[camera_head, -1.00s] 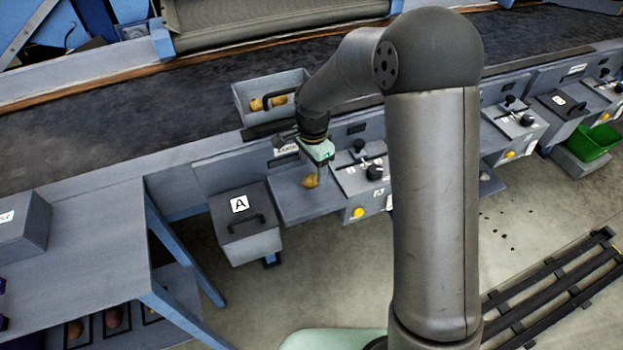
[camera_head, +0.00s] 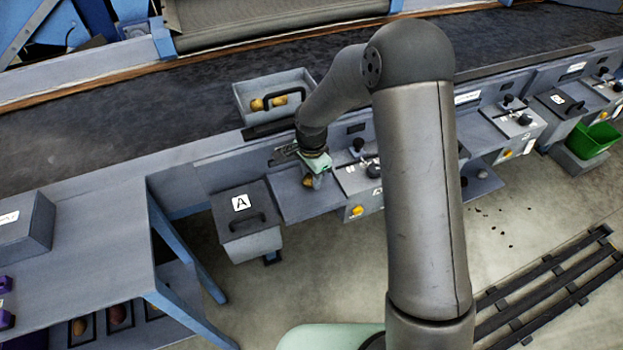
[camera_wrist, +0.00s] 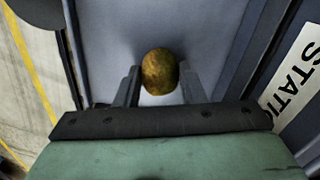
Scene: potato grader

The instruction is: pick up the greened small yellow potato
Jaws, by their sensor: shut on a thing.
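A small yellow-brown potato with a dull, darkish skin (camera_wrist: 160,72) sits between the two fingers of my gripper (camera_wrist: 160,88) in the wrist view. The fingers are shut on it, one on each side. In the head view the potato (camera_head: 308,181) shows just below my gripper (camera_head: 314,176), over the grey shelf (camera_head: 290,205) between the box marked A and the control panel. I cannot tell whether the potato touches the shelf. Any green on its skin is hard to make out.
A grey box marked A (camera_head: 245,228) with a handle stands left of the shelf. A control panel with a yellow button (camera_head: 356,211) is on its right. A grey tray (camera_head: 242,102) with yellow potatoes lies behind on the dark belt (camera_head: 120,125). A green bin (camera_head: 594,141) is far right.

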